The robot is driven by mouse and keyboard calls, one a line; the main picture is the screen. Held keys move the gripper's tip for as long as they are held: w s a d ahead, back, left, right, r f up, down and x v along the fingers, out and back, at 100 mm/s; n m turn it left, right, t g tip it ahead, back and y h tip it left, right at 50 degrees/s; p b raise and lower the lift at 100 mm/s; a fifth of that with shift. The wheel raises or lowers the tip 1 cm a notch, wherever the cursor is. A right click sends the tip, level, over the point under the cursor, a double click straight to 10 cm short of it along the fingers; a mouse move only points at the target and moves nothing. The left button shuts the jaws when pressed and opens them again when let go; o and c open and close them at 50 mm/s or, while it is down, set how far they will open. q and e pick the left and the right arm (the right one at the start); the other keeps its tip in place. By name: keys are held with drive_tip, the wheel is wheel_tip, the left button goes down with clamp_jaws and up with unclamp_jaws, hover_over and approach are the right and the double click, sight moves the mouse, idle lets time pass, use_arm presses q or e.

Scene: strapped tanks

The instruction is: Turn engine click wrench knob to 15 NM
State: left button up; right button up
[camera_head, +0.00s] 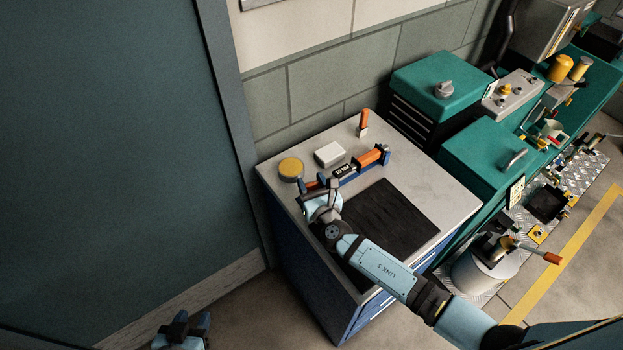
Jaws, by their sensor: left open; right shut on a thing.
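The click wrench (369,157) has an orange body and lies in a blue holder on the worktop. A small dark scale window (342,171) with light marks sits mid-body; its figures are too small to read. My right gripper (320,188) is shut at the wrench's left end, where the knob appears to be; the gripper hides most of that end. My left gripper (188,326) is open and empty, low at the bottom edge of the picture, away from the worktop.
The grey worktop (437,190) carries a black mat (395,215), a yellow-topped round tin (291,168), a white box (329,154) and an upright orange-handled tool (363,122). Green cabinets (480,155) stand to the right. A wall and a dark door panel (110,150) bound the back and left.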

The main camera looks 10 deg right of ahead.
drive_tip(key=m+h, duration=0.3)
drive_tip(key=h, duration=0.1)
drive_tip(key=shift+a+h, duration=0.1)
drive_tip(key=shift+h, duration=0.3)
drive_tip(key=shift+m+h+b, duration=0.4)
drive_tip(key=shift+m+h, duration=0.5)
drive_tip(key=shift+h, duration=0.5)
drive_tip(key=shift+g+h, duration=0.3)
drive_tip(key=o, duration=0.9)
